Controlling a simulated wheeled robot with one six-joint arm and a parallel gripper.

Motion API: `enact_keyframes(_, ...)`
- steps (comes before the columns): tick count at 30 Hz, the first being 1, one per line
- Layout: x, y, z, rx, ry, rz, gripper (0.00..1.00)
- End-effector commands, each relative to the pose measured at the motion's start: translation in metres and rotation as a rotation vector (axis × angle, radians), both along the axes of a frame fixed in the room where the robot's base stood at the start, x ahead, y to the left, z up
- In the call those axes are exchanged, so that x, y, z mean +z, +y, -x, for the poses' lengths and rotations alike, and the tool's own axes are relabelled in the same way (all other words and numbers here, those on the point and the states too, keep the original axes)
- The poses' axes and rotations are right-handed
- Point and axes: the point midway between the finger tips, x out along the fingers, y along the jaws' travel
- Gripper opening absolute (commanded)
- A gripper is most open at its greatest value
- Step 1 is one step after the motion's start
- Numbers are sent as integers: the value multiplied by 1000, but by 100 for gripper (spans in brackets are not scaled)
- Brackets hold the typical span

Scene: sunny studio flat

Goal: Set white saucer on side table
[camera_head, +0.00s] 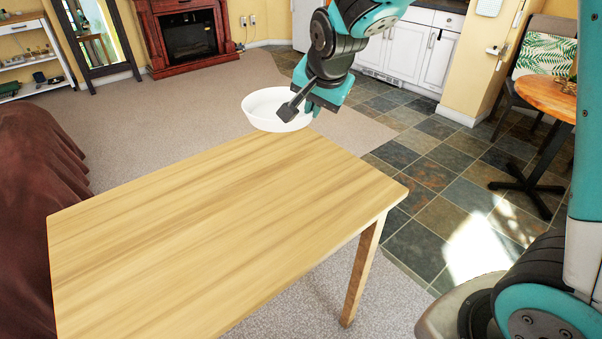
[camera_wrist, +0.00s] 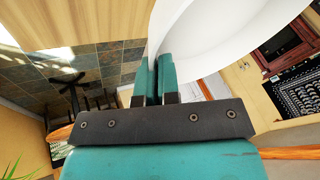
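The white saucer (camera_head: 272,108) looks like a shallow white dish. In the head view it is held in the air at the far end of the wooden side table (camera_head: 205,235), roughly level. My gripper (camera_head: 300,104) is shut on the saucer's near right rim. In the wrist view the teal fingers (camera_wrist: 157,78) pinch the rim of the saucer (camera_wrist: 215,40). The table's top (camera_wrist: 75,22) shows at the upper left there. The gap between saucer and table is hard to judge.
The tabletop is bare. A dark red draped piece of furniture (camera_head: 40,190) stands close to the table's left side. A round wooden table (camera_head: 550,97) stands at the right. A fireplace (camera_head: 188,38) and white cabinets (camera_head: 420,52) are at the back.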

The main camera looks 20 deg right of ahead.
Motion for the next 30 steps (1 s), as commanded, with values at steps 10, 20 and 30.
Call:
enact_keyframes(10, -96, -1, 1, 1, 6, 0, 0)
enact_keyframes(20, -135, -1, 1, 0, 4, 0, 0)
enact_keyframes(30, -158, -1, 0, 1, 0, -1, 0)
